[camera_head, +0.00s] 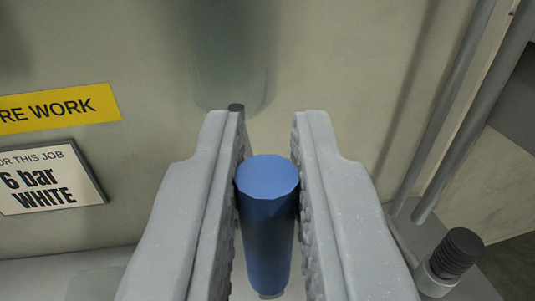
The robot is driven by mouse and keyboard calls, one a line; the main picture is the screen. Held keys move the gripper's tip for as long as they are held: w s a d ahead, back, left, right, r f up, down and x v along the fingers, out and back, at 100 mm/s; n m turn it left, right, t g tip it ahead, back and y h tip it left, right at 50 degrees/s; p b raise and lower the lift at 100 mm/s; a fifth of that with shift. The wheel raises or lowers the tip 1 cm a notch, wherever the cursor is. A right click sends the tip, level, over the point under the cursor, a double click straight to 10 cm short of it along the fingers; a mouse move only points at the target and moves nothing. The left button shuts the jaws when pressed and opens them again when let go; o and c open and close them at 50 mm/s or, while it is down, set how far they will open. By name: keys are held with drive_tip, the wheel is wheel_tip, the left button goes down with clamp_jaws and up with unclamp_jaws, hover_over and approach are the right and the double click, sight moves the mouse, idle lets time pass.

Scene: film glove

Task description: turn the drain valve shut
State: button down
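A blue faceted cylinder (267,215), which looks like the drain valve's handle, stands between the two fingers of my gripper (268,125). Its flat end faces the camera and it narrows downward. The grey fingers lie on either side of it, with ridged inner faces. At its upper end the cylinder nearly fills the space between them, and lower down thin gaps show on both sides. I cannot tell whether the fingers press on it. The valve body and the handle's mounting are not clearly visible.
A beige panel stands behind, with a yellow sign (60,108) and a white sign (48,178) reading "6 bar WHITE" at left. Grey pipes (465,115) run up at right. A dark ribbed knob (456,254) sits at lower right, beside my right finger.

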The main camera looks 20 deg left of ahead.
drive_tip(key=shift+a, duration=0.4)
drive_tip(key=shift+d, duration=0.3)
drive_tip(key=shift+s+f+n, duration=0.1)
drive_tip(key=shift+n, duration=0.3)
drive_tip(key=s+a+f+n+y+b, duration=0.1)
drive_tip(key=a+f+n+y+b, duration=0.1)
drive_tip(key=n+b, duration=0.4)
drive_tip(key=s+a+f+n+y+b, duration=0.2)
drive_tip(key=n+b, duration=0.4)
drive_tip(key=n, duration=0.7)
drive_tip(key=shift+f, duration=0.75)
drive_tip(key=shift+a+n+y, duration=0.15)
drive_tip(key=shift+n+y, duration=0.15)
drive_tip(key=c, duration=1.5)
unclamp_jaws()
